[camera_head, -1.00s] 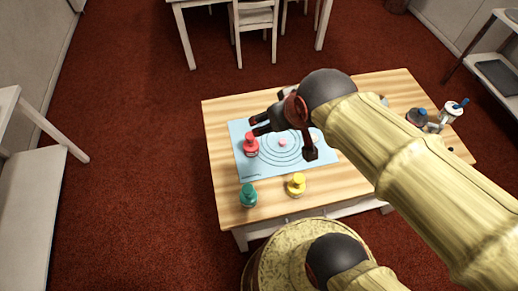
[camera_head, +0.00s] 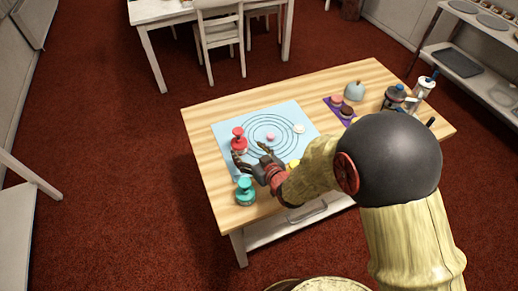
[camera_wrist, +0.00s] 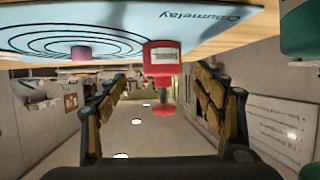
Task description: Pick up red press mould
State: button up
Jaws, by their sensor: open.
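The red press mould (camera_head: 239,141) stands upright on the left part of the light blue mat (camera_head: 228,124), with a knob on top. In the wrist view the picture is upside down, and the red press mould (camera_wrist: 162,62) shows ahead, between the two fingers in the picture. My gripper (camera_head: 252,158) is low beside the mould, on its near side, with its fingers spread. In the wrist view my gripper (camera_wrist: 164,98) is open and empty. I cannot tell whether a finger touches the mould.
A teal press mould (camera_head: 245,191) stands close by on the near side of my gripper. A pink piece (camera_head: 270,137) and a white piece (camera_head: 299,128) lie on the mat. Cakes on a purple mat (camera_head: 331,102) and a grey dome (camera_head: 354,91) are further right. My arm hides the table's near right.

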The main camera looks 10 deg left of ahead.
aim_at(241, 145)
jog(key=shift+b+x, duration=0.35)
jog(key=shift+x, duration=0.85)
jog(key=b+x, duration=0.1)
jog(key=x, duration=0.1)
jog(key=b+x, duration=0.1)
jog(key=x, duration=0.1)
jog(key=shift+a+f, duration=0.3)
jog(key=shift+f, duration=0.05)
jog(key=shift+w+a, duration=0.25)
jog(key=shift+w, duration=0.1)
jog(key=shift+c, duration=1.4)
jog(key=c, duration=1.1)
jog(key=shift+r, duration=0.1)
jog(key=shift+c, duration=0.7)
